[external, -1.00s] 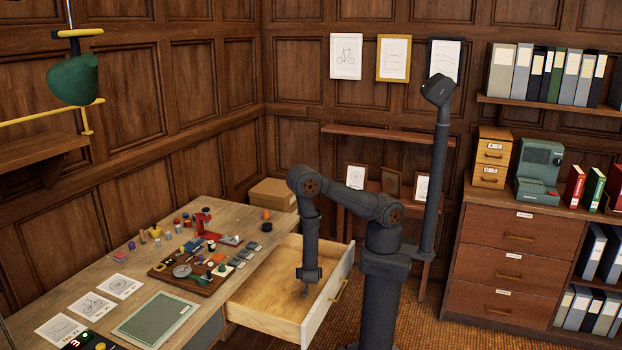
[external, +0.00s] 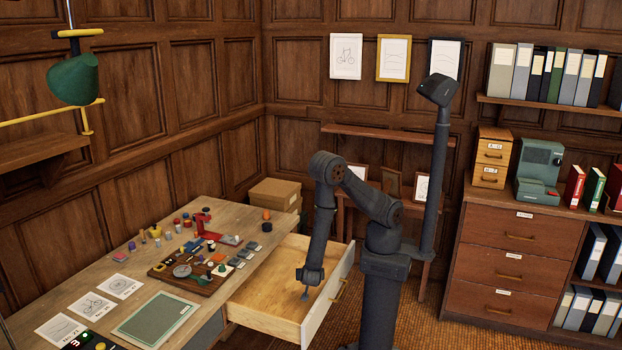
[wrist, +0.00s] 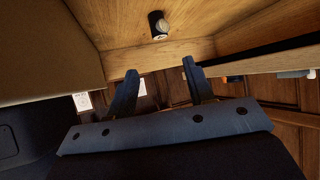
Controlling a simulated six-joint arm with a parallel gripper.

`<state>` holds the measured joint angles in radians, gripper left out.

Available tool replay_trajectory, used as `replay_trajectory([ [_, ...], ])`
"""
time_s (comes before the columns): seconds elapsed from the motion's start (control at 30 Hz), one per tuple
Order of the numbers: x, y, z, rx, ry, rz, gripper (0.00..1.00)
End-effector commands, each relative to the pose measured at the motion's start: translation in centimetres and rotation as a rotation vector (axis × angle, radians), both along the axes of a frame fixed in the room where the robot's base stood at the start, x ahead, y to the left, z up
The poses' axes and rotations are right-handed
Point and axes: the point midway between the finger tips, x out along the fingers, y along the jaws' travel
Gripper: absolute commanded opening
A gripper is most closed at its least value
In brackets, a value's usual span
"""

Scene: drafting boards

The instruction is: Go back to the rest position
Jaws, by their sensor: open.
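My gripper (external: 305,294) hangs low over the open desk drawer (external: 262,305), with the forearm leaning and the elbow up to the right. In the wrist view my gripper (wrist: 160,70) shows two dark fingers spread apart with nothing between them. A small dark cylinder with a pale end (wrist: 159,26) is beyond the fingertips against the drawer's wood, apart from them. I cannot make out this cylinder in the external view.
The wooden desk (external: 216,212) left of the drawer holds a tool board (external: 165,274), a green mat (external: 155,318), paper cards and several small items. A cardboard box (external: 274,195) is behind it. A brown drawer cabinet (external: 510,255) stands at right.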

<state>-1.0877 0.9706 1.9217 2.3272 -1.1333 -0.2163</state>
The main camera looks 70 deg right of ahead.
Motion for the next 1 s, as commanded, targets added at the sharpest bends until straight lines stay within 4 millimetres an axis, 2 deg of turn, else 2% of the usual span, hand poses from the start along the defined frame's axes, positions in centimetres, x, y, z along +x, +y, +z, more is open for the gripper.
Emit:
replay_trajectory([
  [0.2, 0.1, -0.1, -0.1, 0.000, 0.000, 0.000, 0.48],
  [0.33, 0.4, -0.9, -0.6, -0.002, 0.002, -0.002, 0.48],
  [0.93, 4.2, -9.2, -7.0, -0.002, 0.002, -0.003, 0.48],
  [1.0, 4.3, -9.0, -6.2, 0.003, -0.002, 0.000, 0.48],
])
